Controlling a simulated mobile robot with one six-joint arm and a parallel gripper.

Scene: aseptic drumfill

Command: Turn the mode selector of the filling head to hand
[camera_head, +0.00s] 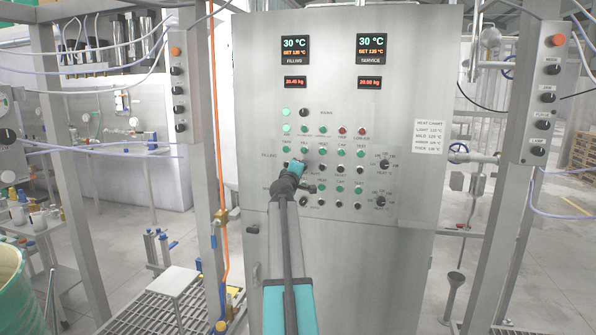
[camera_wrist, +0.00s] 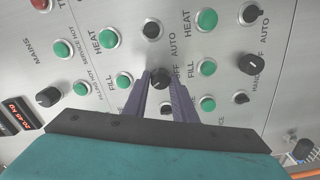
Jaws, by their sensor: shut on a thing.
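In the wrist view my gripper (camera_wrist: 160,88) has its two purple-grey fingers closed on a round black selector knob (camera_wrist: 160,74). The fingers lie one on each side of it. An "OFF" label is partly visible just beside the knob, and an "AUTO" label stands nearby. The fingers hide part of the labels, so I cannot read which position the knob points to. In the head view my gripper (camera_head: 299,168) reaches the panel near the "FILLING" label and covers the knob. The steel control panel (camera_head: 425,90) is upright in front of me.
A black knob (camera_wrist: 152,30) and a green FILL lamp (camera_wrist: 123,82) are close to the held knob. Another large black knob (camera_wrist: 252,64) sits to the right in the wrist view. Steel posts (camera_head: 205,130) with push-button boxes (camera_head: 543,95) flank the panel.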

